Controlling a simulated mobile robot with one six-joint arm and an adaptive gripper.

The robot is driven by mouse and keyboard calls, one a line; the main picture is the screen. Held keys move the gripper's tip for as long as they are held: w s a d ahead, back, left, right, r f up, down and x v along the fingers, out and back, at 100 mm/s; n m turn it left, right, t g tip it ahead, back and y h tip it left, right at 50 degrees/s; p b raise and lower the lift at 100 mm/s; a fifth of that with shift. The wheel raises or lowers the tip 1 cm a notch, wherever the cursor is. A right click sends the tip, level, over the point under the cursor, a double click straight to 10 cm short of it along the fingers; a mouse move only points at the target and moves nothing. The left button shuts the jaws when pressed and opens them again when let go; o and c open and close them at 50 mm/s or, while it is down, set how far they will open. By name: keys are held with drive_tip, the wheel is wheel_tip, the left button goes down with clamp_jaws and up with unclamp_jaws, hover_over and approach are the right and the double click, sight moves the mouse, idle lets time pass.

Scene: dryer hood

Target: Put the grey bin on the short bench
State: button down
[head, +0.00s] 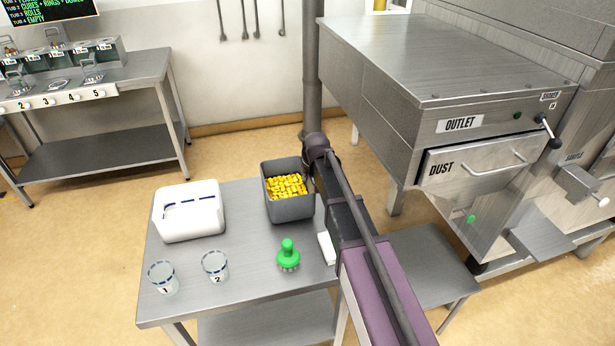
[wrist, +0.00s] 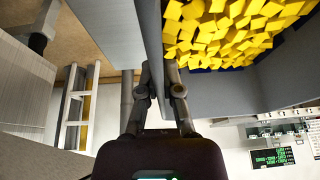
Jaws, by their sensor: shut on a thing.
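The grey bin (head: 290,211), open-topped and full of yellow pieces, is upright at the back of the metal table (head: 240,309). I cannot tell for certain whether its base touches the tabletop. My gripper (head: 312,170) is at the bin's right side, partly hidden by my arm. In the wrist view my gripper (wrist: 158,75) is shut on the bin's wall (wrist: 150,30), one finger on each side, with the yellow pieces inside at the upper right. A bench top (head: 430,270), seemingly lower, shows right of my arm and may be the short bench; my arm hides part of it.
On the table are a white container (head: 190,212), two glasses marked 1 (head: 162,278) and 2 (head: 215,266), a green-handled brush (head: 288,256) and a white block (head: 326,248). The metal machine (head: 450,90) with outlet and dust drawer stands right. A numbered-station bench (head: 90,75) is far left.

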drive_tip(key=shift+f+b, duration=0.6)
drive_tip(key=shift+f, duration=0.25)
drive_tip(key=c, duration=0.8)
unclamp_jaws()
drive_tip(key=p+v, duration=1.1)
drive_tip(key=v, duration=0.1)
drive_tip(key=shift+r, duration=0.1)
idle(0.3)
drive_tip(key=s+d+m+g, duration=0.1)
drive_tip(key=s+d+g, duration=0.1)
drive_tip(key=s+d, duration=0.6)
drive_tip(key=s+d+f+m+g+h, duration=0.1)
drive_tip(key=s+d+m+g, duration=0.1)
drive_tip(key=s+d, duration=0.6)
drive_tip(key=s, duration=0.6)
drive_tip(key=shift+s+d+f+h, duration=0.2)
drive_tip(key=shift+s+h, duration=0.1)
